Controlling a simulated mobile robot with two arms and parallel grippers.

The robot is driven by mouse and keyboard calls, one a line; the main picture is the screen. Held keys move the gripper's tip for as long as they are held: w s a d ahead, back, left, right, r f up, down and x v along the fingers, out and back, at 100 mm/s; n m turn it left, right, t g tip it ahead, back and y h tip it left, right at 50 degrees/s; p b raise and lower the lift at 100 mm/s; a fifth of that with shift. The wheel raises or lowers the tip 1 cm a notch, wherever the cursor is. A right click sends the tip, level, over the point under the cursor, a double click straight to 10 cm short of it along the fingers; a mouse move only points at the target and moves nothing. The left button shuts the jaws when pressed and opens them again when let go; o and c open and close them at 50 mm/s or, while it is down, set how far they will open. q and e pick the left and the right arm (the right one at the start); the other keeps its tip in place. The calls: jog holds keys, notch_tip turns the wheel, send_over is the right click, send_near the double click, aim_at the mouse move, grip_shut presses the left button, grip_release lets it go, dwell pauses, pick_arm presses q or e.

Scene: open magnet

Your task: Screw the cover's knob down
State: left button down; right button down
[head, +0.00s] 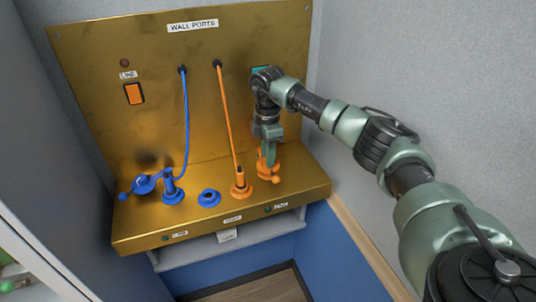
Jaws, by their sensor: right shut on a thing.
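My right gripper (267,150) comes down from above at the right of the brass shelf and is shut on the knob of the orange cover (270,174). The knob itself is mostly hidden by the fingers. The orange cover is low at the shelf's right end, with a small orange ball sticking out at its front. A blue cover (142,184) with a similar blue ball is at the shelf's left end. My left gripper is not in view.
Blue plug (172,188) and orange plug (240,184) stand on the brass shelf (205,222), with cords rising to the back panel (150,55). An empty-looking blue ring (209,198) lies between them. An orange switch (134,94) is on the panel. A grey wall is close on the right.

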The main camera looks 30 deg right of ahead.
jog(key=shift+r, duration=0.1)
dwell(0.4)
jog(key=c, duration=1.1)
grip_release()
notch_tip(320, 180, up, 7)
jog(key=shift+f+b, duration=0.1)
jog(key=shift+b, duration=1.15)
jog(key=shift+r, duration=0.45)
jog(key=shift+f, duration=0.1)
